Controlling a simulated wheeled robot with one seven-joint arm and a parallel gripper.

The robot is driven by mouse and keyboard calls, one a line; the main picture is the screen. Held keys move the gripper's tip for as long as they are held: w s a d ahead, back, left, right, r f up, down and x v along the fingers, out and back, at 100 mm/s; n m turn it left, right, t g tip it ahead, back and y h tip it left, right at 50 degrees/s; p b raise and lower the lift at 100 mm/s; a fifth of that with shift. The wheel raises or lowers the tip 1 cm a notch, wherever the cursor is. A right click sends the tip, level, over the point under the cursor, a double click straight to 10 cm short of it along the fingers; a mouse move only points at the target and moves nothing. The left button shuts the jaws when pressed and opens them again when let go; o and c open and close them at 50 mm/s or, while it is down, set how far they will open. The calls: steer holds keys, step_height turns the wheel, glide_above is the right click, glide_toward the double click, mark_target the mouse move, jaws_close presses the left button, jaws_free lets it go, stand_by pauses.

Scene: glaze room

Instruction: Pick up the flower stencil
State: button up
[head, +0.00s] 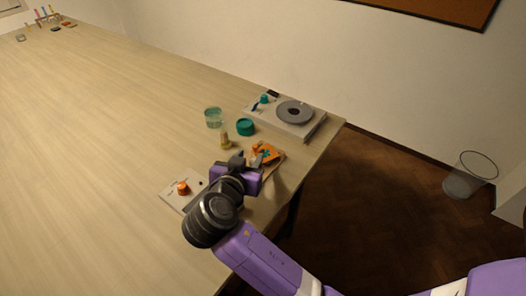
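A small flat orange piece with a teal patch (268,153) lies near the table's right edge, just beyond my gripper. It may be the flower stencil, but it is too small to tell its shape. My gripper (247,160) is over the table beside it, on its near left side. Its dark fingers look apart, with nothing seen between them. My wrist and the purple gripper body hide part of the table around there.
A white board with an orange knob (183,188) lies left of my gripper. A yellowish bottle (226,141), a teal jar (245,127) and a glass (213,117) stand beyond. A banding wheel (294,112) sits at the table's far right corner.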

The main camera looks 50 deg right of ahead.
mark_target(254, 147)
steer(key=p+x, duration=0.1)
steer(key=x, duration=0.4)
steer(key=shift+w+d+r+p, duration=0.15)
steer(key=shift+w+p, duration=0.1)
steer(key=shift+p, duration=0.15)
steer(key=shift+w+d+f, duration=0.2)
steer(key=shift+d+f, duration=0.1)
steer(key=shift+d, duration=0.1)
jaws_close()
